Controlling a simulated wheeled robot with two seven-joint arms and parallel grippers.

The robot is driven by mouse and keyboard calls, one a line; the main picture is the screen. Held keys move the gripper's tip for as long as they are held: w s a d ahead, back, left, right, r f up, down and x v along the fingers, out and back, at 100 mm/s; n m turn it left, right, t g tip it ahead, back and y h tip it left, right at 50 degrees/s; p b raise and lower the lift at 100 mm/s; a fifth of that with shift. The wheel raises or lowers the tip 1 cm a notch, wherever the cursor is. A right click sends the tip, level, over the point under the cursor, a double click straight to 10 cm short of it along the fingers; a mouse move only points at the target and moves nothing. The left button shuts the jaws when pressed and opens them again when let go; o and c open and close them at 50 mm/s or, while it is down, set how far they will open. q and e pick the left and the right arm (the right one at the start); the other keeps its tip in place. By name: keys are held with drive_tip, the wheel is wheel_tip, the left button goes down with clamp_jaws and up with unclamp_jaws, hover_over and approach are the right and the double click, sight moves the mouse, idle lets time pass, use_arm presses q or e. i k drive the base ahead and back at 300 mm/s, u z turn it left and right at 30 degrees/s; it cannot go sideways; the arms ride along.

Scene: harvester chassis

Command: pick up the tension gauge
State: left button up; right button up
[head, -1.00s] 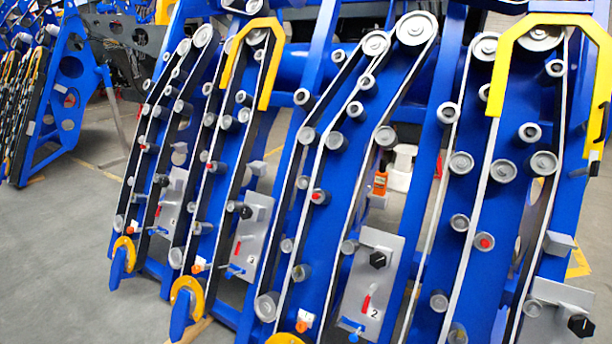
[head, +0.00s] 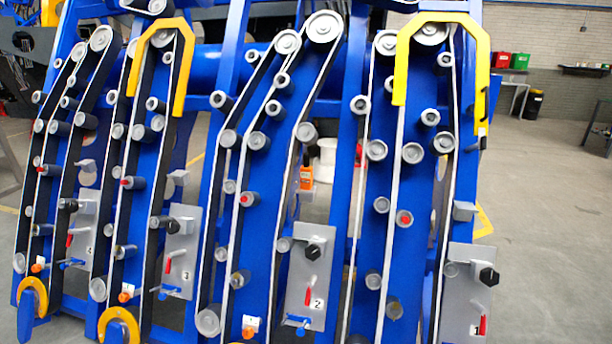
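A small orange device with a darker face (head: 307,178) shows in the gap between two blue row units, right of the middle of the head view. It may be the tension gauge, but it is too small to be sure. It seems to stand upright, next to a white cylindrical object (head: 328,155) partly hidden behind the blue frame. What it rests on is hidden. Neither of my grippers is in view.
The blue harvester chassis (head: 270,200) with belts and rollers fills the left and middle. Grey plates with black knobs (head: 313,252) and yellow hoops (head: 440,18) stick out from it. Open concrete floor (head: 555,220) lies at right, with a black bin (head: 534,103) farther back.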

sight(306, 171)
drive_tip(key=z, duration=0.55)
drive_tip(key=k, duration=1.3)
drive_tip(key=u, duration=0.1)
drive_tip(key=i, duration=0.65)
drive_tip(key=u, duration=0.7)
drive_tip(key=i, duration=0.85)
drive_tip(key=z, duration=0.8)
drive_tip(key=i, duration=0.8)
drive_tip(key=z, duration=0.85)
